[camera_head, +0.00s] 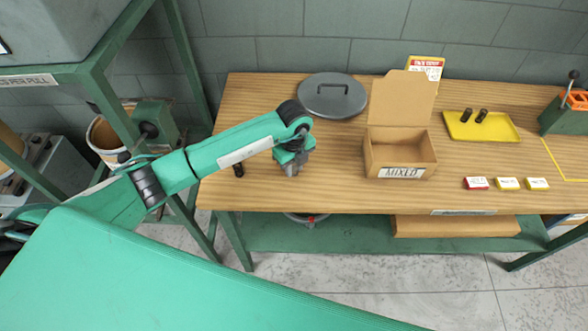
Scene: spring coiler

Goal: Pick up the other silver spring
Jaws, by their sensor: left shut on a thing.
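My left gripper (292,170) points down over the left part of the wooden bench, left of the cardboard box. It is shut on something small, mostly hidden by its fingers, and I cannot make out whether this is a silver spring. No silver spring shows clearly elsewhere. A small dark cylinder (238,170) stands on the bench to the left of the gripper, just below my arm. My right gripper is not in view.
The open cardboard box (387,159) labelled MIXED stands mid-bench. A grey round lid (331,96) lies behind the gripper. Small red and yellow labelled blocks (508,184) lie near the front edge. A green machine (565,115) stands at the far right. Bare wood (340,190) lies between gripper and box.

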